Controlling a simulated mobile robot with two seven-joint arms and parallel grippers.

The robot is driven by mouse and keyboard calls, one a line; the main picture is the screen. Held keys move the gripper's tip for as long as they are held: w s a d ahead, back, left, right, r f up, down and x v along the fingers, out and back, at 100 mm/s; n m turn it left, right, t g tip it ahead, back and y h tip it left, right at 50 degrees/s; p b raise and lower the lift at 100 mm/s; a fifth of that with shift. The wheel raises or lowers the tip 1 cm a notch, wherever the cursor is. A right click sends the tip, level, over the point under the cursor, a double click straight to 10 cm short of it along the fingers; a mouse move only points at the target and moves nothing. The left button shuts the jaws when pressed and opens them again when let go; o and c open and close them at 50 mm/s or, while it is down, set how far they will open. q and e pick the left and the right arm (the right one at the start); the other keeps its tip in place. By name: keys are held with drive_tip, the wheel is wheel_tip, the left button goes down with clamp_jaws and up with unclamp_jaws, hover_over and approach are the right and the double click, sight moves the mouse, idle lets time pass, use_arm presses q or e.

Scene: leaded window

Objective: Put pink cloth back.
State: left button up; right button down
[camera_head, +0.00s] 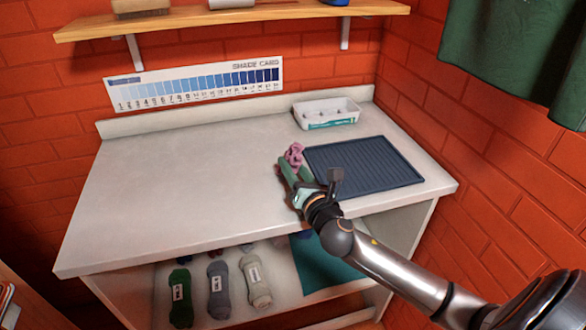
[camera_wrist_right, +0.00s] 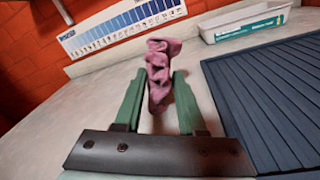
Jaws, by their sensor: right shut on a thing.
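The pink cloth (camera_head: 294,156) is crumpled and held in my right gripper (camera_head: 290,166) above the white worktop, just left of the dark ribbed mat. In the right wrist view the cloth (camera_wrist_right: 160,70) hangs between the two green fingers (camera_wrist_right: 158,88), which are shut on it. Part of it rises above the fingertips and part hangs down between them. Whether its lower end touches the worktop, I cannot tell. My left gripper is not in view.
The dark blue ribbed mat (camera_head: 362,166) lies on the worktop (camera_head: 190,175). A white tray (camera_head: 326,113) stands behind it by the back wall. The left part of the worktop is clear. Rolled yarn-like bundles (camera_head: 219,283) and a teal sheet (camera_head: 318,268) lie on the shelf below.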

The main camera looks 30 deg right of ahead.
drive_tip(key=shift+s+f+b, duration=0.15)
drive_tip(key=shift+f+b, duration=0.25)
drive_tip(key=shift+f, duration=0.3)
drive_tip(key=shift+c, duration=2.3)
unclamp_jaws()
drive_tip(key=shift+a+f, duration=0.1)
drive_tip(key=shift+f, duration=0.05)
drive_tip(key=shift+r+p, duration=0.3)
drive_tip(key=shift+r, duration=0.15)
drive_tip(key=shift+s, duration=0.15)
drive_tip(key=s, duration=0.3)
drive_tip(key=s+a, duration=0.1)
drive_tip(key=s, duration=0.6)
drive_tip(key=shift+s+a+r, duration=0.25)
drive_tip(key=shift+a+r, duration=0.05)
drive_tip(key=shift+r, duration=0.1)
drive_tip(key=shift+s+r, duration=0.1)
drive_tip(key=shift+s, duration=0.3)
drive_tip(key=shift+a, duration=0.1)
